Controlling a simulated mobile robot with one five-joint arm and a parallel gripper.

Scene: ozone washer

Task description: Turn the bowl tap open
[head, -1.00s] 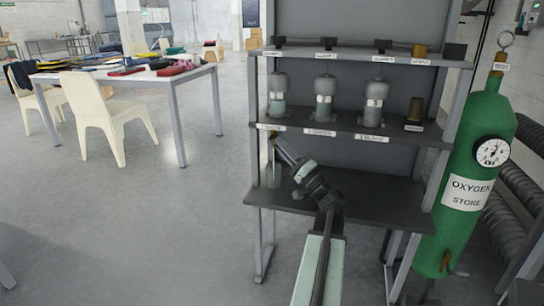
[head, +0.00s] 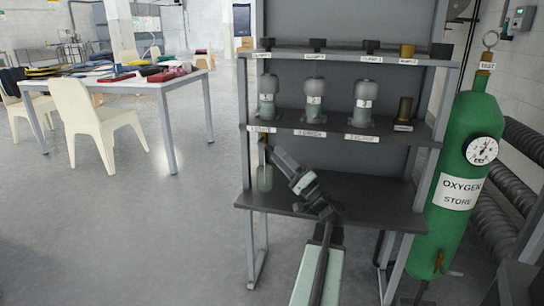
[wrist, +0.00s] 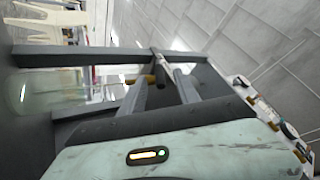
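A small brass tap (head: 264,138) hangs under the left end of the middle shelf, above a clear glass vessel (head: 264,178). In the wrist view a brass piece (wrist: 143,80) shows by the finger ends, and the clear glass (wrist: 45,85) is at the left. My gripper (head: 268,149) reaches up and left to just beside the tap in the head view. In the wrist view its two grey fingers (wrist: 158,85) stand apart, with the brass piece near their tips. I cannot tell whether a finger touches it.
The middle shelf (head: 335,132) carries several grey-topped glass jars and a brass piece. The upper shelf (head: 350,56) holds several dark knobs. The lower board (head: 370,200) lies under my arm. A green oxygen cylinder (head: 462,160) stands at right. Open floor (head: 150,230) is at left.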

